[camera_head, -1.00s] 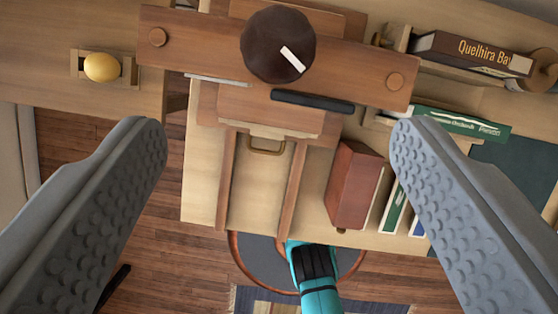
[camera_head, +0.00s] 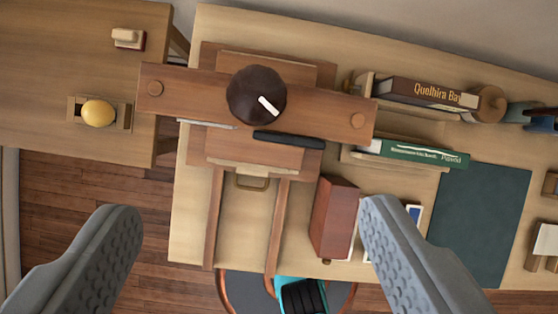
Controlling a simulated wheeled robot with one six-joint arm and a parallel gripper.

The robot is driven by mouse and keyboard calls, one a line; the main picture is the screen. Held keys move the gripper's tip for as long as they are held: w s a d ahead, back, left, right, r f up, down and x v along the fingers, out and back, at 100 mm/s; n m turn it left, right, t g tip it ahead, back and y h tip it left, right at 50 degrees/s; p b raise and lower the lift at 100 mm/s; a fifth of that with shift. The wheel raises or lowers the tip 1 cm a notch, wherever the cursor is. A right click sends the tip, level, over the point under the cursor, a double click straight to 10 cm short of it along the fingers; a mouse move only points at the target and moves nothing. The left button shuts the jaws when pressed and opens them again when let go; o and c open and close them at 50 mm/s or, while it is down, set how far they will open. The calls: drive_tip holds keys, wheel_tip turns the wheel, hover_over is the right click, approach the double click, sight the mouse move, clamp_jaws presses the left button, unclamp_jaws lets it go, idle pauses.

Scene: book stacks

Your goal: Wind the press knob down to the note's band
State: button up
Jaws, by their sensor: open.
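The press knob (camera_head: 257,95) is a dark brown, many-sided disc with a white pointer stripe aimed to the lower right. It sits on the wooden crossbeam (camera_head: 330,106) of the press. A dark bar (camera_head: 289,139) lies just below the beam. A drawer-like tray with a brass pull (camera_head: 252,183) shows between two wooden rails. My gripper (camera_head: 240,220) is open and empty, its grey fingers wide apart, below the knob in the picture and not touching it. I cannot make out a note or its band.
A yellow object (camera_head: 98,113) sits in a holder at left. A reddish wooden box (camera_head: 333,217), a brown book (camera_head: 427,93) and a green book (camera_head: 415,153) lie right of the press. A dark mat (camera_head: 478,225) covers the right side. A teal object (camera_head: 300,293) is at the bottom.

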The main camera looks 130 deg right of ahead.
sight(257, 98)
drive_tip(key=x, duration=1.7)
drive_tip(key=shift+f, duration=0.3)
drive_tip(key=c, duration=1)
